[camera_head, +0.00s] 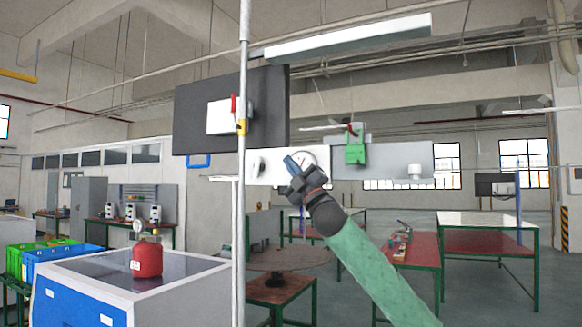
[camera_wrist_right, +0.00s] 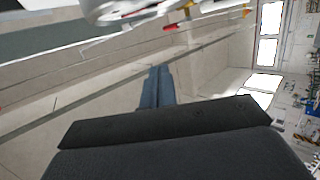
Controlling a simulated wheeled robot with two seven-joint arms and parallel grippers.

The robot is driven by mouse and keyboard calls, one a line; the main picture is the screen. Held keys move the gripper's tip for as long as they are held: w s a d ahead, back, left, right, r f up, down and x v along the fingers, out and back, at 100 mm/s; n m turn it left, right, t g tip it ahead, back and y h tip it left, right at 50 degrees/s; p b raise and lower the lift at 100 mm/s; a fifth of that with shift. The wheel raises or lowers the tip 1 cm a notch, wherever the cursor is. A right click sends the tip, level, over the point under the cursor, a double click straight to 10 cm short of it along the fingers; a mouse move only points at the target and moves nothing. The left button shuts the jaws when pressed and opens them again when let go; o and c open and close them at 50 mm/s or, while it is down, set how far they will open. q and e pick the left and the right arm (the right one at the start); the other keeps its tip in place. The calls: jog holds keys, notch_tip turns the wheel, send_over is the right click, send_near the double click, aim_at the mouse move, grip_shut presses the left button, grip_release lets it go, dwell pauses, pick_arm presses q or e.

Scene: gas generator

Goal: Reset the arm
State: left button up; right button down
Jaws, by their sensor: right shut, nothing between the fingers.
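My right gripper (camera_head: 292,163) is raised in the middle of the head view, at the end of my green arm. Its blue fingers are together, with nothing between them. They point up and left, in front of the white panel with a round dial (camera_head: 305,160); I cannot tell whether they touch it. In the right wrist view the shut fingers (camera_wrist_right: 157,88) show above the dark gripper body, with a blurred white round thing (camera_wrist_right: 125,10) at the top. My left gripper is not in view.
A vertical grey pole (camera_head: 240,200) stands left of my right gripper. A red gas bottle (camera_head: 147,260) with a gauge stands on a white and blue cabinet (camera_head: 130,300) at lower left. A green part (camera_head: 355,153) hangs on a grey panel to the right. Red-topped tables stand behind.

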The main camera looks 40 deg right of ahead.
jog(key=shift+s+a+r, duration=0.1)
jog(key=shift+s, duration=0.05)
